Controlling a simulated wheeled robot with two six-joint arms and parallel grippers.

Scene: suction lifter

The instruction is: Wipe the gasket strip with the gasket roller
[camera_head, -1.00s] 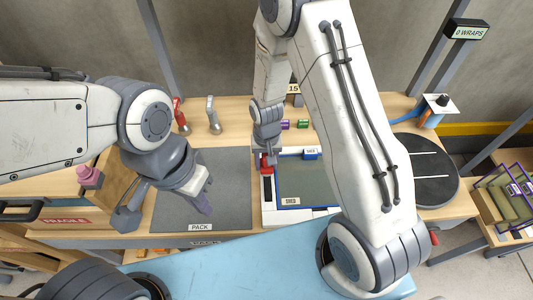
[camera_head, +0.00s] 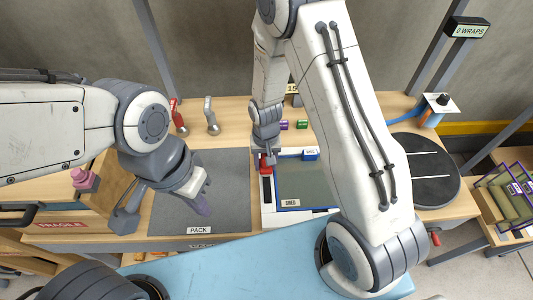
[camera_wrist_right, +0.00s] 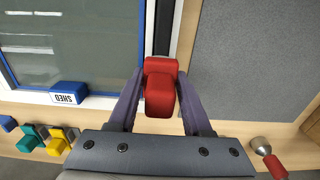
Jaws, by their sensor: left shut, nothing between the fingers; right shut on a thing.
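The gasket roller shows as a red block (camera_wrist_right: 160,92) in the right wrist view. My right gripper (camera_wrist_right: 162,84) is shut on it, a purple finger on each side. In the head view the red roller (camera_head: 265,167) is at the far end of the gasket strip (camera_head: 267,190), a narrow black strip along the left side of the SHED panel. The strip (camera_wrist_right: 163,28) continues past the roller in the wrist view. The contact between roller and strip is hidden. My left gripper (camera_head: 203,208) is shut and empty above the grey PACK mat.
The PACK mat (camera_head: 225,185) lies left of the SHED panel (camera_head: 305,181). Coloured blocks, including a green one (camera_head: 302,125), and two upright tools stand behind. A black turntable (camera_head: 425,165) is at the right. My right arm covers part of the table.

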